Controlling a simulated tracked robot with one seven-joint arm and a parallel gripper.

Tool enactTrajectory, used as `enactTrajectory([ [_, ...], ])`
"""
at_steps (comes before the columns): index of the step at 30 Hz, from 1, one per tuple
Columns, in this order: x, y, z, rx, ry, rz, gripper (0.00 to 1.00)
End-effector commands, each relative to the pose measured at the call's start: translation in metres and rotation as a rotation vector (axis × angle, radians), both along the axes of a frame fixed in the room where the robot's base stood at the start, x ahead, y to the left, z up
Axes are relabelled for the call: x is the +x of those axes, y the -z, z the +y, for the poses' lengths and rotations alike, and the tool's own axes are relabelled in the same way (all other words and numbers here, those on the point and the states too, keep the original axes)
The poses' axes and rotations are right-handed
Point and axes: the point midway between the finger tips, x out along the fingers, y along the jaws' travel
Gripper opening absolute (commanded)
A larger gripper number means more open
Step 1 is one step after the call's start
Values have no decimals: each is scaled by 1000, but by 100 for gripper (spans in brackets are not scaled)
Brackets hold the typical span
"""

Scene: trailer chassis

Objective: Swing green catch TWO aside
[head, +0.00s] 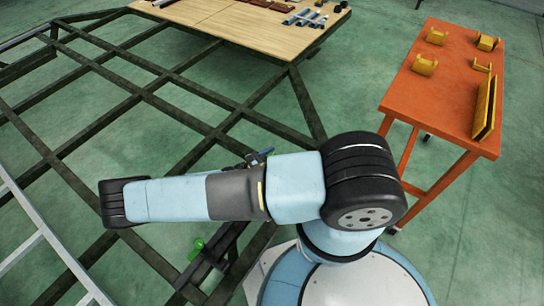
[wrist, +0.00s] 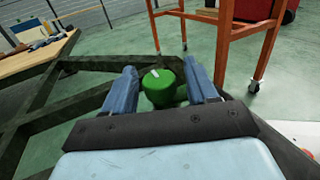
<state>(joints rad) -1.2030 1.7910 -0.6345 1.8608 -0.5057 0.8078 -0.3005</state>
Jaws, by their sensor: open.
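A round green catch (wrist: 160,88) with a small white mark on top shows in the wrist view, between and slightly beyond my fingers. I cannot read a number on it. My gripper (wrist: 164,85) is open, with one blue finger on each side of the green catch in the picture. I cannot tell whether they touch it. My arm hides most of the gripper there.
The dark chassis frame (head: 147,97) fills the left of the head view, with open gaps between its bars. A wooden deck (head: 230,30) with loose parts lies at the top. An orange table (head: 440,90) with yellow parts stands at the right.

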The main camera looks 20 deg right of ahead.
Motion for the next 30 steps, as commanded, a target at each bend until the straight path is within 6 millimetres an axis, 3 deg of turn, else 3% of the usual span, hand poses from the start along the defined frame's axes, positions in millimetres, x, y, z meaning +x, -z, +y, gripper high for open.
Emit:
enactTrajectory([
  [7, 0, 0, 0, 0, 0, 0, 57],
  [22, 0, 0, 4, 1, 0, 0, 10],
  [30, 0, 0, 0, 1, 29, -1, 10],
])
